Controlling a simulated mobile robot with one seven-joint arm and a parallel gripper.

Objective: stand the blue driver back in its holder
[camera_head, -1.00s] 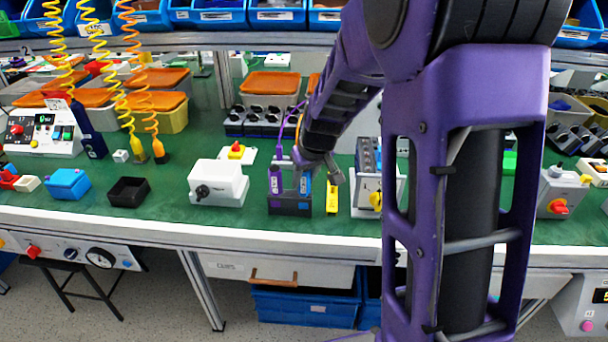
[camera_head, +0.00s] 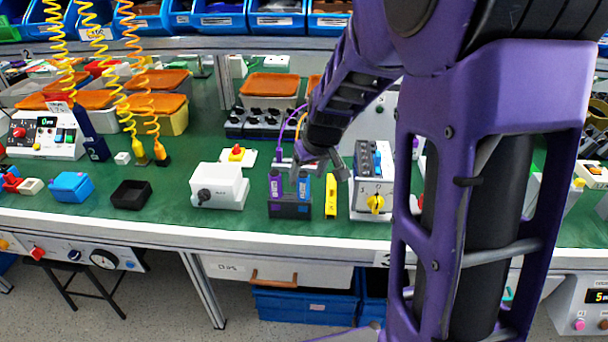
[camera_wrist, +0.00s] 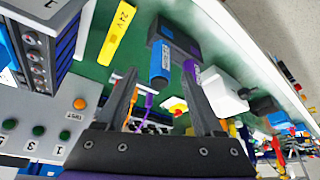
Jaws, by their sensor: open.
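The dark holder (camera_head: 290,209) stands on the green bench with two drivers upright in it. The purple driver (camera_head: 275,188) is in its left side, the blue driver (camera_head: 304,188) in its right side. In the wrist view the holder (camera_wrist: 188,40) shows at the top, with the blue driver (camera_wrist: 160,62) and purple driver (camera_wrist: 192,72) pointing toward me. My gripper (camera_head: 318,172) is open close above the holder. In the wrist view its fingers (camera_wrist: 161,74) are spread, the blue driver's end showing between their tips. I see no grip on it. The driver's lower part is hidden in the holder.
A yellow marked bar (camera_head: 331,196) lies right of the holder. A grey box with a yellow knob (camera_head: 375,203) stands further right. A white box with a black knob (camera_head: 219,187) stands to the left. Bare green bench lies between them.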

